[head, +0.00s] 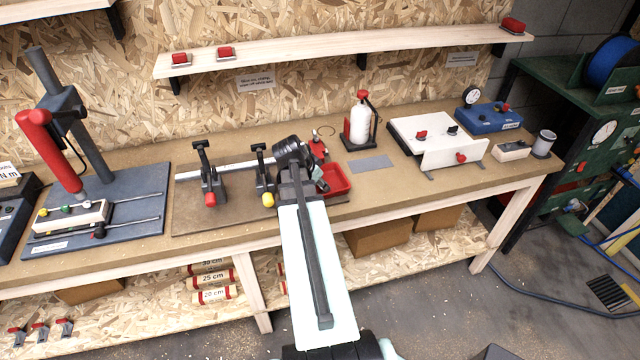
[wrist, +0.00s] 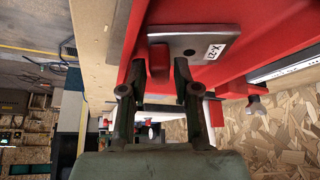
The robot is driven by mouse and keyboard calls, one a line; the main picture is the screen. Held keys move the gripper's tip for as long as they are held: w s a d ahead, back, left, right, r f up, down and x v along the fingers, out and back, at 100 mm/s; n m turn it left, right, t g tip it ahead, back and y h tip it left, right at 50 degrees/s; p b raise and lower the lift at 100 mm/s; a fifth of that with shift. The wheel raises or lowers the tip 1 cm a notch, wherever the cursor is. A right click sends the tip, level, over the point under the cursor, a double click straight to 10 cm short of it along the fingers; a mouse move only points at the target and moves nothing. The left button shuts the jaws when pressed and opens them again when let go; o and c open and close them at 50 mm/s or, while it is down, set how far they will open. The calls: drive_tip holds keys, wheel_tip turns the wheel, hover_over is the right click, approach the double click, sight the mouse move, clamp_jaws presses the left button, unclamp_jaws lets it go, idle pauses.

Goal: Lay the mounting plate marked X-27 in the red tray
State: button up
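The mounting plate (wrist: 205,42) is grey metal with a white label reading X-27 and a red grip block (wrist: 159,60). In the wrist view it lies within the red tray (wrist: 262,62), whose red walls show around it. I cannot tell if its underside is fully down. My gripper (wrist: 160,66) has its two fingers on either side of the red block, with small gaps, so it looks open. In the head view my gripper (head: 297,170) is over the left of the red tray (head: 338,183) and hides part of it; the plate is not visible there.
Clamps with red (head: 209,199) and yellow (head: 268,199) tips stand left of my gripper on the bench. A white bottle (head: 360,122) stands behind right. A flat grey plate (head: 371,163) lies right of the tray. A white fixture (head: 440,142) stands farther right. Bare bench surrounds the grey plate.

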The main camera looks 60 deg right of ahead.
drive_tip(key=shift+r, duration=0.1)
drive_tip(key=shift+r, duration=0.1)
drive_tip(key=b+v, duration=0.2)
drive_tip(key=v, duration=1)
drive_tip(key=shift+b, duration=0.3)
idle(1.1)
